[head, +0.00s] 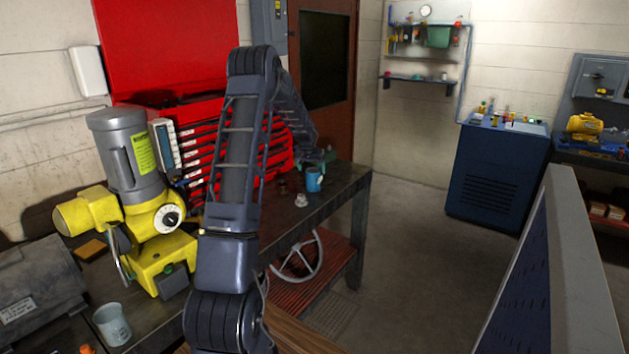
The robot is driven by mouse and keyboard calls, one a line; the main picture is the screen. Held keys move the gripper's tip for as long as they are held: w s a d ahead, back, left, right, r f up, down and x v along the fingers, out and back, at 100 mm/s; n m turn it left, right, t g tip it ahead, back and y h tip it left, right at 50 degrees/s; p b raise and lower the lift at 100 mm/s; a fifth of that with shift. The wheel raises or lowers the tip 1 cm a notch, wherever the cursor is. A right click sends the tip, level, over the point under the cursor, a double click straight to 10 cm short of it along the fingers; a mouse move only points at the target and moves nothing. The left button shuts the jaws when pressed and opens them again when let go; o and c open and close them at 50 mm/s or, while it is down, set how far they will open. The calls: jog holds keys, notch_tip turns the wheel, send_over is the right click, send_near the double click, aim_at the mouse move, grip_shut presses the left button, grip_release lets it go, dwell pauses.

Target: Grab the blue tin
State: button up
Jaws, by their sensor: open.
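The blue tin (313,181) stands upright near the far right end of the dark workbench (330,205). It is small in the head view, and a pale patch shows on its right side. My arm reaches over the bench from the front, bends at the top and comes down behind the tin. My gripper (322,167) is at the arm's far end, close above and behind the tin. It is open. The fingers are small and partly hidden, so I cannot tell whether they are around the tin or touching it.
A small whitish part (301,200) and dark small items (283,187) lie left of the tin. A yellow and grey machine (140,200) and a grey cup (112,325) stand on the near bench. A red tool cabinet (200,140) is behind. Floor to the right is clear.

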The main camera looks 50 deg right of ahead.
jog(key=shift+x, duration=2.6)
jog(key=shift+s+d, duration=0.1)
jog(key=c, duration=1.4)
jog(key=shift+r, duration=0.15)
